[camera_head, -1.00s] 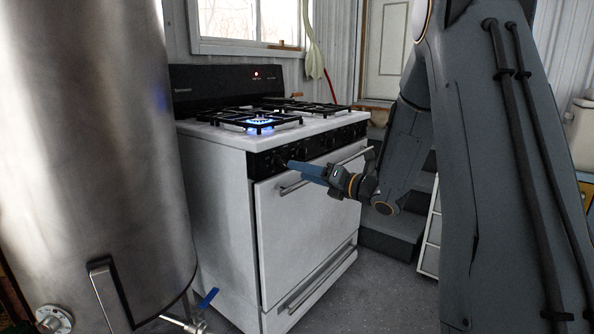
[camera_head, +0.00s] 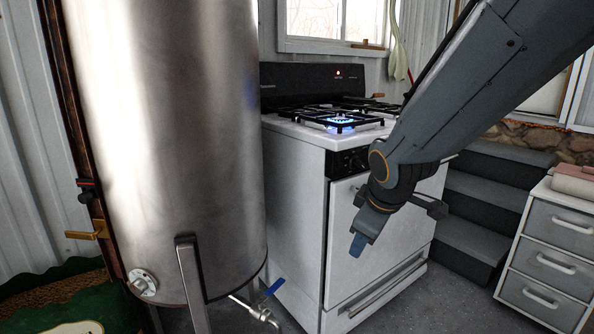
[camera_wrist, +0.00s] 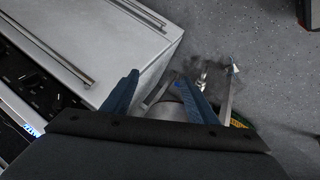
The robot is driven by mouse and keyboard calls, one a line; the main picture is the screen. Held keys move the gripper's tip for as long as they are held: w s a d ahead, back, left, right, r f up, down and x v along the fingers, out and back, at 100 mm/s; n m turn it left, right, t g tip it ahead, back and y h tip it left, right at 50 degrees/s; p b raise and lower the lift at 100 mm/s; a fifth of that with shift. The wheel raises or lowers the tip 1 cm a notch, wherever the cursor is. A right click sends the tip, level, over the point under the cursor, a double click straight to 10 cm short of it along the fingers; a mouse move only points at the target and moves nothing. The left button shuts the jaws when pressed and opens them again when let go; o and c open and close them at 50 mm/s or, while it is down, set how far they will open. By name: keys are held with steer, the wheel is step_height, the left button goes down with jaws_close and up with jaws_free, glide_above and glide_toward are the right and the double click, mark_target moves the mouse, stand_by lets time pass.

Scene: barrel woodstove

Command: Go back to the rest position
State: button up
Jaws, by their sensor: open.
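My gripper (camera_head: 358,243) hangs with its blue fingers pointing down, in front of the white stove (camera_head: 298,190). In the wrist view the two blue fingers of my gripper (camera_wrist: 158,76) stand apart with nothing held between them. The stove's front left burner (camera_head: 340,124) is lit with a blue flame. My arm hides part of the stove's front panel and the right side of its top. Whether the fingers touch the oven door cannot be told from the head view, but the wrist view shows grey floor below them.
A tall steel tank (camera_head: 165,140) with a blue-handled valve (camera_head: 273,288) stands close at the left of the stove. Dark steps (camera_head: 480,205) and a white drawer unit (camera_head: 556,250) are at the right. A green thing (camera_head: 60,300) lies at lower left. Some floor is free before the drawers.

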steer(key=s+a+f+m+g, duration=0.1)
steer(key=s+a+m+g, duration=0.25)
steer(key=s, duration=0.75)
steer(key=s+a+m+g, duration=0.2)
steer(key=s+m+g, duration=0.15)
steer(key=s, duration=0.75)
steer(key=d+r+m+p, duration=0.3)
steer(key=d+r+p, duration=0.7)
steer(key=p, duration=1.1)
steer(key=shift+r+m+t, duration=0.3)
steer(key=shift+r+m, duration=0.1)
steer(key=shift+r, duration=0.55)
stand_by(0.5)
